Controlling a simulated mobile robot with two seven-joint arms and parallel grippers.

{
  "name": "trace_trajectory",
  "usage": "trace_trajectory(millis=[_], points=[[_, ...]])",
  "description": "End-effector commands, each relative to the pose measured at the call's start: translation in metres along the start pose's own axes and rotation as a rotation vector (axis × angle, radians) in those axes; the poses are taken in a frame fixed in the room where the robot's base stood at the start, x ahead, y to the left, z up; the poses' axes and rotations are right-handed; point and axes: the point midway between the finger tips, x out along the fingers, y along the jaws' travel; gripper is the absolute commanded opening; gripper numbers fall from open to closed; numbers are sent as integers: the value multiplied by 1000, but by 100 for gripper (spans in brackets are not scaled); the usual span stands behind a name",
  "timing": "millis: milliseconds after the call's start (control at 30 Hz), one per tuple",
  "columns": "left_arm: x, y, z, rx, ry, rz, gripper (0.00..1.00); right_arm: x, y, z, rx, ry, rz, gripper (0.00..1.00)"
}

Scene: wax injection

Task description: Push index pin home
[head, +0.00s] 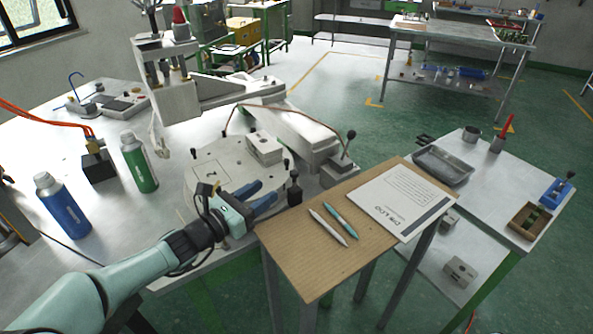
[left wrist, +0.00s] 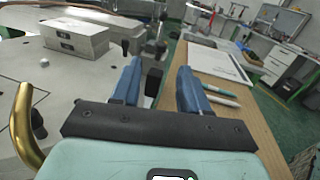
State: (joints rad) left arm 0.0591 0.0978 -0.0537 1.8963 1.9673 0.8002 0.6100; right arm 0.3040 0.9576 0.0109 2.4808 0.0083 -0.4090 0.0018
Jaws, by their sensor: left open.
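A round pale indexing table (head: 215,172) sits on the metal bench, with a pale block (head: 264,147) on it. A black knobbed pin (head: 294,190), which looks like the index pin, stands upright at its right edge. My left gripper (head: 268,192) is open, its two blue fingers pointing at this pin from the left and front. In the left wrist view the dark pin (left wrist: 153,82) shows in the gap between the blue fingers (left wrist: 158,72); I cannot tell whether they touch it or how deep it sits. My right gripper is not in view.
A wooden side table (head: 310,260) with two pens and a white document (head: 402,202) is close to the gripper's right. A ball-ended lever (head: 349,145) stands behind. Blue (head: 62,205) and green (head: 139,163) bottles stand at left. A brass-coloured part (left wrist: 22,120) is near the wrist.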

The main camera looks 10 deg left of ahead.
Motion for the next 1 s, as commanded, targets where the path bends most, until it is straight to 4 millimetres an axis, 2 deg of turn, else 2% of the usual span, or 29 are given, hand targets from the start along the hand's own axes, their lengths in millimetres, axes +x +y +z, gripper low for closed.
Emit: trace_trajectory(millis=[300, 500, 700, 967, 1000], points=[[70, -2, -1, 0, 1, -5, 45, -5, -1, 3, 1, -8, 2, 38], [100, -1, 0, 2, 2, -3, 45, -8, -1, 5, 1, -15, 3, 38], [112, -1, -1, 1, 2, -2, 45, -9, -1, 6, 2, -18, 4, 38], [113, -1, -1, 2, 2, -1, 45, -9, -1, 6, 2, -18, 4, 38], [113, -1, -1, 1, 2, -1, 35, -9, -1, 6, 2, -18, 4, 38]])
